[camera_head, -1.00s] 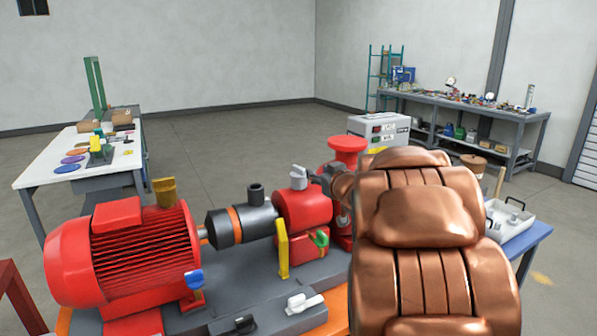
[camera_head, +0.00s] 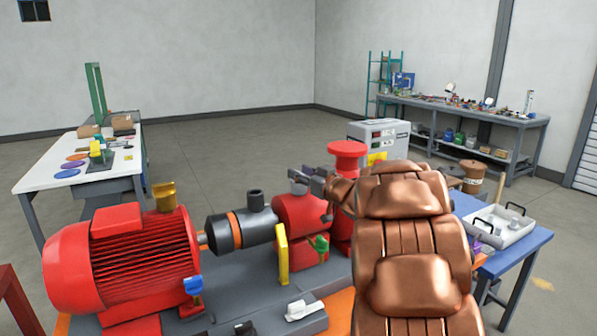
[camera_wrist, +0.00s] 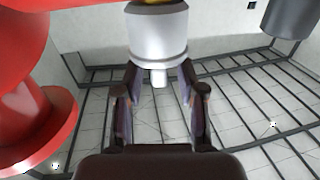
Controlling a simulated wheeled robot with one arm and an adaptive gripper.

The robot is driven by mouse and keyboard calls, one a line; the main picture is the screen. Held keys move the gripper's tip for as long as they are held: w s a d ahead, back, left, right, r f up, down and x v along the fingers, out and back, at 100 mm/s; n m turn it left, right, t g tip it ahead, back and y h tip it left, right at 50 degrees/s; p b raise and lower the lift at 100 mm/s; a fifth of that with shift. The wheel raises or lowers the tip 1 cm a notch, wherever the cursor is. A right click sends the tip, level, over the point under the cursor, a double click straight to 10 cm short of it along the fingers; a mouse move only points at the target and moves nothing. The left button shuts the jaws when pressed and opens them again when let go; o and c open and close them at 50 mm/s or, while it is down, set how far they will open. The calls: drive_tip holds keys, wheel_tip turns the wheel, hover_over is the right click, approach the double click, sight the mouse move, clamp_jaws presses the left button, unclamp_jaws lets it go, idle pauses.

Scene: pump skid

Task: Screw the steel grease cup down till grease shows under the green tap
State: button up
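The steel grease cup (camera_wrist: 158,38) shows close up in the wrist view, at the fingertips, with a small stem at its end. A brass part and red housing are beyond it. My gripper (camera_head: 299,180) is at the top of the red pump housing (camera_head: 298,214) and largely hides the cup in the head view. In the wrist view the two fingers of my gripper (camera_wrist: 159,82) are apart, one either side of the cup's end; I cannot tell whether they touch it. The green tap (camera_head: 320,244) is on the housing's front side. Grease cannot be made out there.
The red motor (camera_head: 120,255) and dark coupling (camera_head: 240,227) lie left of the housing. A yellow upright piece (camera_head: 283,255) stands in front. The red flanged pipe (camera_head: 347,150) rises close behind my gripper. A white tray (camera_head: 497,228) is at the right.

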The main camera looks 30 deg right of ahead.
drive_tip(key=shift+w+f, duration=0.1)
drive_tip(key=shift+w, duration=0.65)
clamp_jaws()
